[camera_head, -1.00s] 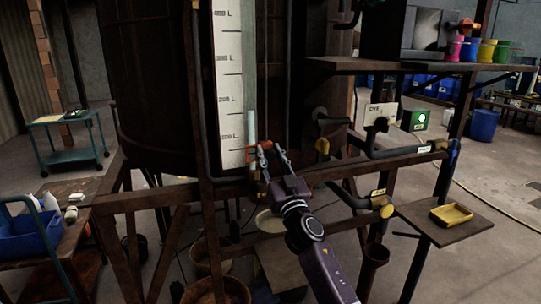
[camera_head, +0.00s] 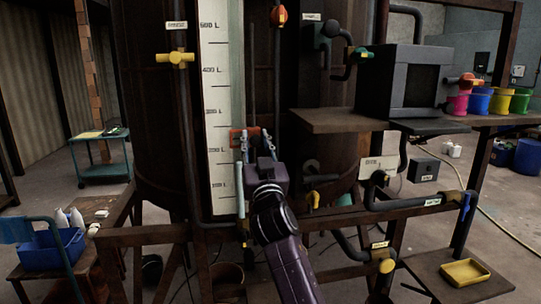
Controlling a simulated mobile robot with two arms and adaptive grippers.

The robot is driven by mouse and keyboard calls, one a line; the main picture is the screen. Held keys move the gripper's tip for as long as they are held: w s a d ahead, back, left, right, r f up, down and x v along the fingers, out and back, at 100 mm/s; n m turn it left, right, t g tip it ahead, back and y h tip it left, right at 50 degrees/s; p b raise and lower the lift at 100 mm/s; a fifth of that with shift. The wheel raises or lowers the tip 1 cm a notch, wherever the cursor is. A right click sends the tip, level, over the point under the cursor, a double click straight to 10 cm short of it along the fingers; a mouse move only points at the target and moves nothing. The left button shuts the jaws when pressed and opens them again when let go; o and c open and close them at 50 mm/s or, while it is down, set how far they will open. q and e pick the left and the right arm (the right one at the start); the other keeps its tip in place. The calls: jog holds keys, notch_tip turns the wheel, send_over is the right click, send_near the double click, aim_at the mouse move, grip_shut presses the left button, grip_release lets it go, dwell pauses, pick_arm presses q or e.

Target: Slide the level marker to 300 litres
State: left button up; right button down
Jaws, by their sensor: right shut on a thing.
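The level marker (camera_head: 236,138) is a small orange-red piece on the narrow upright gauge beside the white scale board (camera_head: 213,90). It sits between the label below 400 L, which is hard to read, and the lower one that seems to read 200. My right gripper (camera_head: 257,136) comes up from below and is shut on the marker, its fingertips partly covering it. The 500 L and 400 L labels show higher on the board. The board is fixed to the front of a large dark vat (camera_head: 150,120). My left gripper is not in view.
A yellow-handled valve (camera_head: 175,58) is left of the board; an orange knob (camera_head: 278,15) is up to the right. A shelf (camera_head: 335,120) with a dark box (camera_head: 405,80) juts out at right. Pipes and a yellow tray (camera_head: 464,272) are lower right. A blue crate (camera_head: 50,250) is at left.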

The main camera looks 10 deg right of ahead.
jog(key=shift+d+r, duration=0.15)
jog(key=shift+r, duration=0.7)
jog(key=shift+r+p, duration=0.3)
jog(key=shift+r, duration=0.15)
jog(key=c, duration=1.7)
grip_release()
jog(key=shift+f, duration=0.1)
jog(key=shift+s+f, duration=0.25)
jog(key=shift+s, duration=0.1)
jog(key=v, duration=1.1)
jog(key=shift+s, duration=0.1)
